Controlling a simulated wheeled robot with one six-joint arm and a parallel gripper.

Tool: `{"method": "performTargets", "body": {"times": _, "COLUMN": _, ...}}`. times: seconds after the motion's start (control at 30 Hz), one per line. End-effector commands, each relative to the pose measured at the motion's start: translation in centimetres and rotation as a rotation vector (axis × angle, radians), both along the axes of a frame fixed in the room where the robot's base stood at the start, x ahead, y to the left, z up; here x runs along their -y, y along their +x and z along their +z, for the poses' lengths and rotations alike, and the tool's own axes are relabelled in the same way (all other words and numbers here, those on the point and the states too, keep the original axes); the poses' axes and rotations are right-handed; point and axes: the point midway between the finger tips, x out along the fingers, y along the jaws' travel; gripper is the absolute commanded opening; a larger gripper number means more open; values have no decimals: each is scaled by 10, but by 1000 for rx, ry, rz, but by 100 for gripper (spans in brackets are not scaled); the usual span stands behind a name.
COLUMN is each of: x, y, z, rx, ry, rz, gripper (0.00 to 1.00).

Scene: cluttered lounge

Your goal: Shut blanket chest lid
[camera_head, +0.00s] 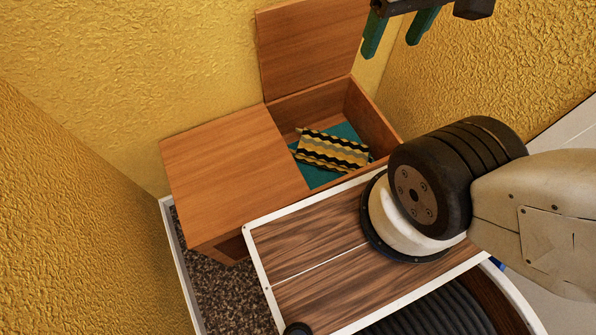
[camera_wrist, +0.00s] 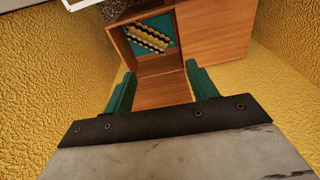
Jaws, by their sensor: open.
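The wooden blanket chest (camera_head: 222,172) stands against the yellow wall, with a closed flat top on its left part. Its lid (camera_head: 310,48) is raised upright at the back of the right compartment, which is open. A folded zigzag-patterned blanket (camera_head: 332,150) lies inside on a teal bottom. My gripper (camera_head: 403,32) is at the top right in the head view, beside the raised lid and empty. In the wrist view my gripper (camera_wrist: 162,92) has its two green fingers apart, with the lid (camera_wrist: 163,90) showing between them. I cannot tell whether they touch it.
Yellow textured walls (camera_head: 60,160) close in on the left, behind and to the right. My own base and arm fill the lower right in front of the chest. A strip of speckled floor (camera_head: 225,290) shows at the lower left.

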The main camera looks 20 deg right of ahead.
Motion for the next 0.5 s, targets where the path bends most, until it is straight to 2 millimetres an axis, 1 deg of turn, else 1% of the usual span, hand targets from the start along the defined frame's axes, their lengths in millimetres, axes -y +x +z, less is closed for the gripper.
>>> {"method": "performTargets", "body": {"times": 0.03, "x": 0, "y": 0, "z": 0, "rx": 0, "ry": 0, "rz": 0, "gripper": 55}}
{"method": "performTargets", "body": {"times": 0.07, "x": 0, "y": 0, "z": 0, "rx": 0, "ry": 0, "rz": 0, "gripper": 47}}
{"method": "performTargets", "body": {"times": 0.1, "x": 0, "y": 0, "z": 0, "rx": 0, "ry": 0, "rz": 0, "gripper": 36}}
{"method": "performTargets", "body": {"times": 0.17, "x": 0, "y": 0, "z": 0, "rx": 0, "ry": 0, "rz": 0, "gripper": 19}}
{"method": "performTargets", "body": {"times": 0.2, "x": 0, "y": 0, "z": 0, "rx": 0, "ry": 0, "rz": 0, "gripper": 8}}
{"method": "performTargets", "body": {"times": 0.23, "x": 0, "y": 0, "z": 0, "rx": 0, "ry": 0, "rz": 0, "gripper": 0}}
{"method": "performTargets", "body": {"times": 0.33, "x": 1, "y": 1, "z": -1, "rx": -7, "ry": 0, "rz": -3, "gripper": 0}}
{"method": "performTargets", "body": {"times": 0.4, "x": 1, "y": 3, "z": -6, "rx": -33, "ry": 0, "rz": -6, "gripper": 0}}
{"method": "performTargets", "body": {"times": 0.47, "x": 2, "y": 7, "z": -11, "rx": -68, "ry": 0, "rz": -11, "gripper": 0}}
{"method": "performTargets", "body": {"times": 0.5, "x": 3, "y": 12, "z": -14, "rx": -94, "ry": 2, "rz": -15, "gripper": 0}}
